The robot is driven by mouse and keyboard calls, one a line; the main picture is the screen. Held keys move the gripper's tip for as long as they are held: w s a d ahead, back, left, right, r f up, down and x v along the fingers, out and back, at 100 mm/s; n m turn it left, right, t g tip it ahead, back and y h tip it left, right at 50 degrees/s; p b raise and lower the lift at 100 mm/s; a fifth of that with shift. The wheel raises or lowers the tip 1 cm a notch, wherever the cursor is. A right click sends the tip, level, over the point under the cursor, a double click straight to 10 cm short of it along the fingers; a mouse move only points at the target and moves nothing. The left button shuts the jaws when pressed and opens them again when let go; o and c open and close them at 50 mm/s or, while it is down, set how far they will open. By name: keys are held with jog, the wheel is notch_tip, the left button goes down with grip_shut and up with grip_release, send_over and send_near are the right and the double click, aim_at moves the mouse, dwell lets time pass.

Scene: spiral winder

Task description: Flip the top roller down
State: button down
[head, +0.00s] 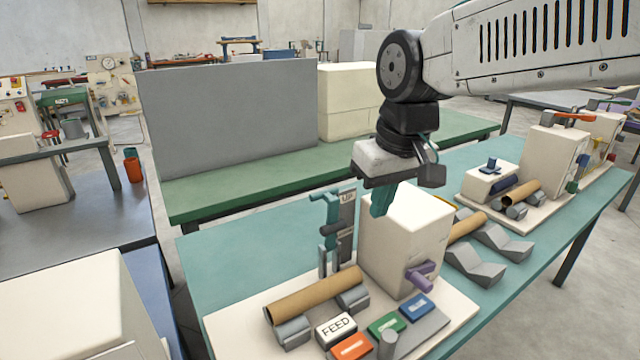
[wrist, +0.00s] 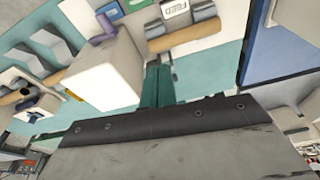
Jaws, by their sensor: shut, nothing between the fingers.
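I cannot tell for sure which piece is the top roller. The tube rests on grey rollers (head: 292,332). A cream housing (head: 405,240) with a purple lever (head: 420,276) stands to the right. My gripper (head: 381,206) has its teal fingers together, pointing down, near the housing's upper left and right of the UP post. The fingers show in the wrist view (wrist: 158,85), with the housing (wrist: 102,70) to their left.
A FEED button (head: 336,328) and orange (head: 352,346), green (head: 387,325) and blue (head: 417,306) buttons sit at the front. Grey V-shaped blocks (head: 478,262) and another winder (head: 552,160) stand to the right. The teal table (head: 250,245) is clear at left.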

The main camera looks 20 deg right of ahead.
jog(key=w+a+r+n+t, duration=0.1)
jog(key=w+a, duration=0.1)
jog(key=w, duration=1.9)
jog(key=shift+t+y, duration=0.3)
jog(key=shift+t, duration=0.1)
jog(key=shift+w, duration=0.1)
jog(key=d+x, duration=0.1)
jog(key=x, duration=0.9)
jog(key=shift+s+a+r, duration=0.1)
jog(key=shift+s+r, duration=0.1)
jog(key=shift+s, duration=0.45)
jog(key=shift+s+r, duration=0.2)
jog(key=shift+s, duration=0.45)
jog(key=shift+s+a+r, duration=0.1)
jog(key=shift+s+r, duration=0.1)
jog(key=shift+s, duration=0.45)
